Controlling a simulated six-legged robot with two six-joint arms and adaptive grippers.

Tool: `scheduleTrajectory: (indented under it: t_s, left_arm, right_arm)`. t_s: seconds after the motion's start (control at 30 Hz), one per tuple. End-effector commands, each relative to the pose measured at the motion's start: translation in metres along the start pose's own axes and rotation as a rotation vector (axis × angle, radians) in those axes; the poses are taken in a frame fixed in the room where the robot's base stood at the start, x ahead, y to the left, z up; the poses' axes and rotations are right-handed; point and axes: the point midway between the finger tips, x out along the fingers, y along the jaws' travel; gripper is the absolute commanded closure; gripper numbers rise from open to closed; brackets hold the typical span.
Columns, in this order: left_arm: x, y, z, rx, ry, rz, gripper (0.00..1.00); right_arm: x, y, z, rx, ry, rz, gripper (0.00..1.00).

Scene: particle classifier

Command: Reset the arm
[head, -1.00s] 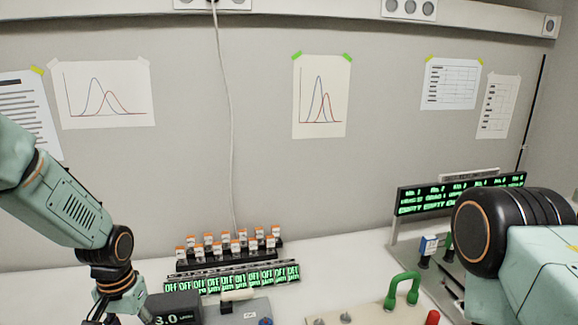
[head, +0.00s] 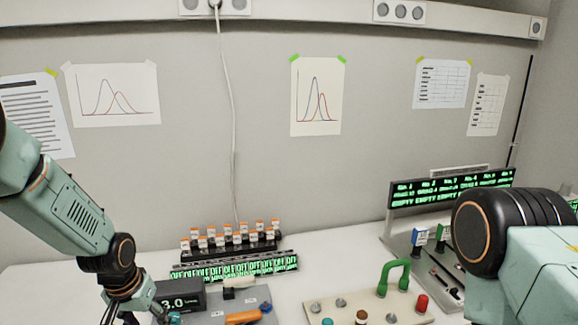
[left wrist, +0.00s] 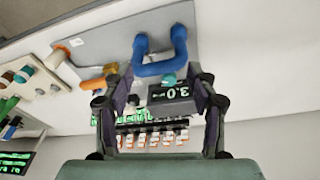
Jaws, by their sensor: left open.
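My left arm (head: 70,205) comes in from the left in the head view and reaches down to the bench. My left gripper (left wrist: 153,80) is open in the left wrist view, with nothing held between its fingers. A blue U-shaped handle (left wrist: 160,68) and a dark box with a "3.0" display (left wrist: 172,93) show beyond and between the fingers. The box (head: 180,298) is just right of the gripper in the head view. My right arm (head: 520,235) fills the right edge; its gripper is out of view.
A rack of orange-capped vials (head: 230,240) stands behind a row of green "OFF" displays (head: 235,268). A panel with a green handle (head: 393,278) and knobs lies at the front. A green-lettered display board (head: 450,189) stands at the right. The wall is behind.

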Motion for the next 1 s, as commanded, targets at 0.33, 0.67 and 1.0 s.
scheduleTrajectory:
  t_s: [0.33,0.67,1.0]
  left_arm:
    - [0.084,0.039,0.074,-0.048,0.127,0.045,0.42]
    - [0.183,0.057,0.238,-0.083,0.072,0.006,0.42]
    - [0.236,0.061,0.380,-0.053,-0.147,-0.028,0.42]
  right_arm:
    - [0.039,0.000,0.000,0.000,0.000,0.000,0.60]
    - [0.110,0.001,0.000,0.000,0.000,0.000,0.60]
    - [0.171,0.001,0.000,0.000,0.000,0.000,0.60]
